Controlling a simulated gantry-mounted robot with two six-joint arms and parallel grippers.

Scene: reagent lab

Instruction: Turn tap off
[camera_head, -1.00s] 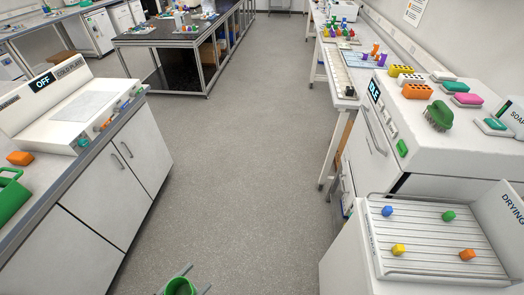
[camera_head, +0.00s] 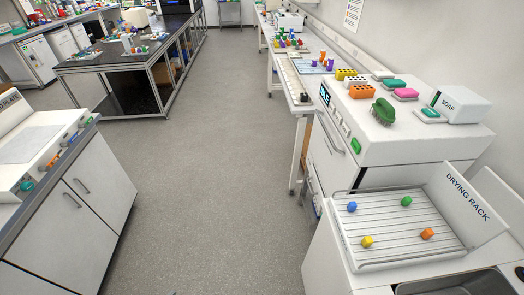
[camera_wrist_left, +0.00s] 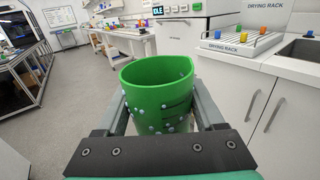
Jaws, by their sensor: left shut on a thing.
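Part of a grey sink (camera_head: 455,285) shows at the bottom right of the head view, cut off by the frame edge. It also shows at the right edge of the left wrist view (camera_wrist_left: 299,51). In the left wrist view my left gripper (camera_wrist_left: 157,105) is shut on a green beaker (camera_wrist_left: 150,84). The beaker is upright and open at the top, with pale dots on its wall. My right gripper is in neither view.
A drying rack (camera_head: 385,262) with several coloured pieces stands beside the sink. The grey floor (camera_head: 190,190) is clear between the benches.

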